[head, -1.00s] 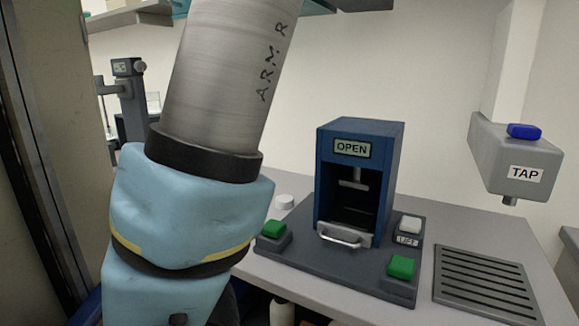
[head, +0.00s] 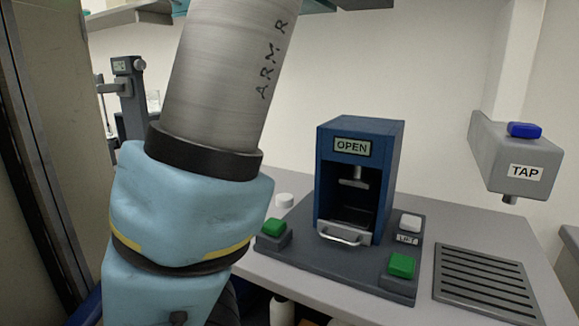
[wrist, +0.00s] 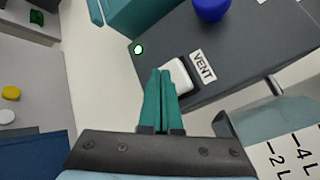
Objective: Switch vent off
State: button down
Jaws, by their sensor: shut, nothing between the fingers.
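The white vent switch (wrist: 178,74) shows in the wrist view, beside a label reading VENT (wrist: 202,66) on a dark grey panel (wrist: 240,50). My gripper (wrist: 163,74) is shut, with its teal fingertips at the left edge of the switch, very close or touching; I cannot tell which. The fingers partly cover the switch, and its tilt is unclear. A small lamp (wrist: 138,49) on the panel near the switch glows pale green. My gripper and the vent switch are not visible in the head view.
A blue knob (wrist: 210,8) stands on the panel beyond the switch. A clear vessel with volume marks (wrist: 285,150) is close at lower right. In the head view, a blue press reading OPEN (head: 352,147) and a tap (head: 525,160) stand right of my arm.

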dwell(0.3)
jog(key=shift+w+d+p, duration=0.25)
jog(key=shift+w+p, duration=0.05)
jog(key=shift+w, duration=0.05)
jog(key=shift+s+a+b, duration=0.2)
jog(key=shift+s+b, duration=0.15)
jog(key=shift+b, duration=0.05)
dwell(0.4)
